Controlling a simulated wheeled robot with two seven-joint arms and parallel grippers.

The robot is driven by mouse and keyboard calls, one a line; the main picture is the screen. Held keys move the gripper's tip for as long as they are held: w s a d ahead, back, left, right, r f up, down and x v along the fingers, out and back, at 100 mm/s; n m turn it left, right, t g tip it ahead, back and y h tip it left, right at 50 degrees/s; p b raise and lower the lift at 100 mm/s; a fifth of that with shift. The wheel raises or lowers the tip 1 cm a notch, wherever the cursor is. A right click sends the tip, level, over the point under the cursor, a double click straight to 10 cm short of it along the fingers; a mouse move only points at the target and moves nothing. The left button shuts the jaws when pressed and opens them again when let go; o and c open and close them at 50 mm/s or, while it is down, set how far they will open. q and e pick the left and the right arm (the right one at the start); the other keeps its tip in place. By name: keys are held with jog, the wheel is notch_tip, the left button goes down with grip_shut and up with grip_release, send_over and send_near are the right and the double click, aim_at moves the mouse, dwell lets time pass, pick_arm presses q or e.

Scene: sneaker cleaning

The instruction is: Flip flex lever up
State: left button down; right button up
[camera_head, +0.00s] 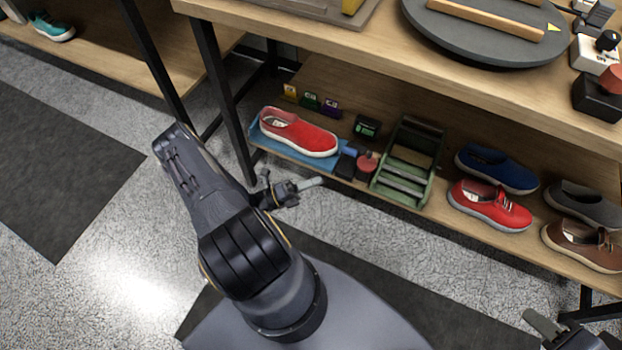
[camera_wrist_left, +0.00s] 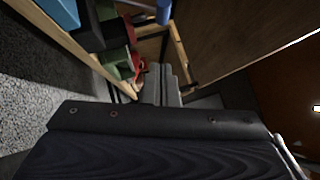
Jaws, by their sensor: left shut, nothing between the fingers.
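A red sneaker (camera_head: 300,133) lies on a blue mat (camera_head: 268,142) on the lower shelf. Just right of it stand small black blocks with a blue part (camera_head: 349,152) and a red round part (camera_head: 367,160) on top. I cannot tell for sure which part is the flex lever. My left gripper (camera_head: 318,182) is shut and empty, in front of the shelf edge and below these blocks, apart from them. Its fingers (camera_wrist_left: 168,84) also show in the left wrist view, near a blue cylinder (camera_wrist_left: 163,12). My right gripper (camera_head: 568,318) is at the bottom right, its fingers apart.
A green rack (camera_head: 408,165) stands right of the blocks. Blue, red, grey and brown shoes fill the shelf's right side. The tabletop (camera_head: 350,45) overhangs the shelf and carries a round grey disc (camera_head: 480,35). A black table leg (camera_head: 225,100) stands left of the mat.

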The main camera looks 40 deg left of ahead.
aim_at(351, 152)
pick_arm(q)
jog(key=w+d+r, duration=0.2)
jog(key=w+r, duration=0.1)
jog(key=w, duration=0.6)
jog(key=shift+d+b, duration=0.3)
jog(key=shift+b, duration=0.15)
jog(key=shift+r, duration=0.2)
jog(key=shift+w+a+r+n+g+y+p, duration=0.1)
jog(key=shift+w+r+n+g+y+p, duration=0.3)
jog(key=shift+r+n+p, duration=0.5)
jog(key=w+r+n+g+p, duration=0.1)
jog(key=p, duration=0.1)
jog(key=w+r+n+y+p, duration=0.1)
jog(key=w+p, duration=0.1)
jog(key=shift+w+a+r+g, duration=0.1)
jog(key=shift+w+a+g, duration=0.05)
jog(key=shift+a+g, duration=0.25)
jog(key=w+a+n+g+y, duration=0.1)
jog(key=w+n+g, duration=0.1)
jog(key=w, duration=0.5)
jog(key=shift+w+a+r+g+p, duration=0.2)
jog(key=shift+a+r+g+p, duration=0.1)
jog(key=shift+a+r, duration=0.15)
